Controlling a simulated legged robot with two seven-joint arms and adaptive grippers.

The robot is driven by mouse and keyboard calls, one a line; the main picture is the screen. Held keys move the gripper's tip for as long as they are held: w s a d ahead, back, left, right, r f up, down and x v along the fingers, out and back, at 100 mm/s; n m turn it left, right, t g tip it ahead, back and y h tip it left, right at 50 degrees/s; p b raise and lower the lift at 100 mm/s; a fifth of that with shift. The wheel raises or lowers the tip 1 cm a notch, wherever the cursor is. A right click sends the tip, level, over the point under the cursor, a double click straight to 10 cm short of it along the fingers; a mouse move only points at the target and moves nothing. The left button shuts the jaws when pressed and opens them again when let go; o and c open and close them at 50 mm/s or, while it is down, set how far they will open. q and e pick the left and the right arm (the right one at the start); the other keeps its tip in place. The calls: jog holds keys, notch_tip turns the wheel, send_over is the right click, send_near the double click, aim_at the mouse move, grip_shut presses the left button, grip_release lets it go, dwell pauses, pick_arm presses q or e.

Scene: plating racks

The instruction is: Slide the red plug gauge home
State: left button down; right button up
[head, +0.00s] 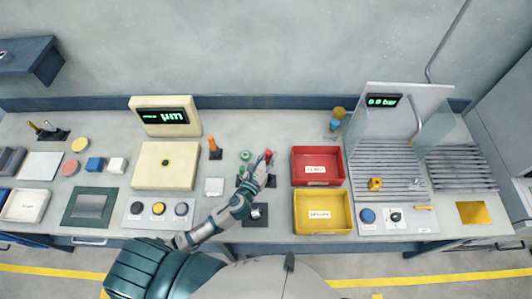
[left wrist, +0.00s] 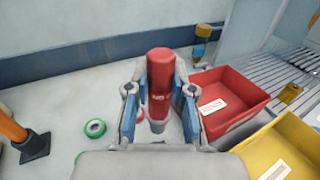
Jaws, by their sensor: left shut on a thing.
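The red plug gauge (left wrist: 160,78) stands roughly upright between the blue-sided fingers of my left gripper (left wrist: 158,103) in the left wrist view. Its grey lower end (left wrist: 157,125) shows below the red handle. In the head view the red gauge (head: 268,155) is a small red tip at the end of my left gripper (head: 264,163), over the bench between the green rings and the red bin. My left gripper is shut on the gauge. What lies directly under the gauge is hidden by the gripper. My right gripper is not in view.
A green ring (left wrist: 95,128) lies left of the gripper; an orange-handled tool (left wrist: 20,135) stands farther left. A red bin (head: 318,151) and yellow bin (head: 323,229) stand to the right. A dark plate (head: 255,221) lies near the bench front. Open bench lies behind the gripper.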

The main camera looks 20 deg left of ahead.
aim_at(266, 163)
pick_arm(q)
jog(key=shift+s+d, duration=0.15)
jog(key=shift+f, duration=0.25)
jog(key=f+b, duration=0.2)
jog(key=shift+w+a+f, duration=0.2)
jog(key=shift+a+f, duration=0.15)
notch_tip(266, 163, down, 3)
jog(key=b, duration=0.3)
jog(key=shift+d+f, duration=0.1)
jog(key=shift+f, duration=0.1)
jog(key=shift+d+f+b, duration=0.1)
jog(key=shift+f+b, duration=0.6)
jog(key=shift+f, duration=0.25)
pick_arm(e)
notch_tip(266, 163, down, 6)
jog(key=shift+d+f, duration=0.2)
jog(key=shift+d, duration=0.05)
pick_arm(q)
jog(key=shift+s, duration=0.1)
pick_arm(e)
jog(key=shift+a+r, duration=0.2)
pick_arm(q)
jog(key=shift+p, duration=0.35)
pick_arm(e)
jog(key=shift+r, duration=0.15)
